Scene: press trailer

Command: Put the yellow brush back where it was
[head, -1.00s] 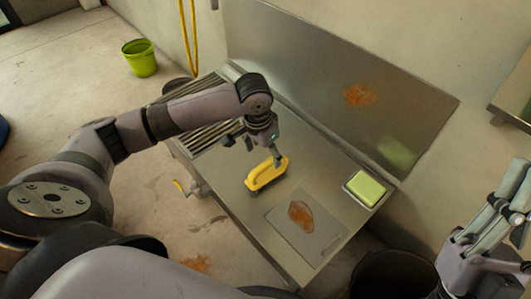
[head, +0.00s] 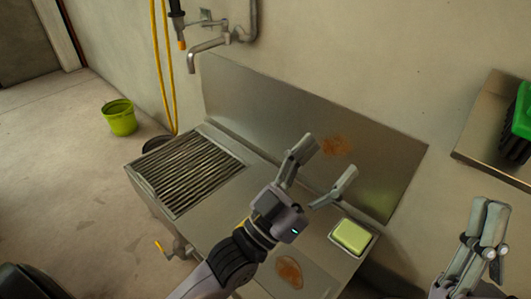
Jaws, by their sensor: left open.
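The yellow brush is mostly hidden behind my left wrist; only a small yellow patch (head: 254,220) shows at the wrist's left side, and I cannot tell how it lies. My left gripper (head: 326,166) is open and empty, its two fingers spread in front of the steel backsplash (head: 260,108). The steel counter (head: 215,212) lies below it. My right gripper (head: 486,218) is at the lower right, away from the counter; its fingers look close together, but I cannot tell whether they are shut.
A pale green sponge (head: 352,235) sits in a small tray at the counter's right. Brown stains mark the backsplash (head: 335,146) and the counter's front (head: 289,271). A ribbed drain (head: 188,172), a faucet (head: 208,52), a green bucket (head: 120,118) and a shelf with a green brush (head: 522,112) surround it.

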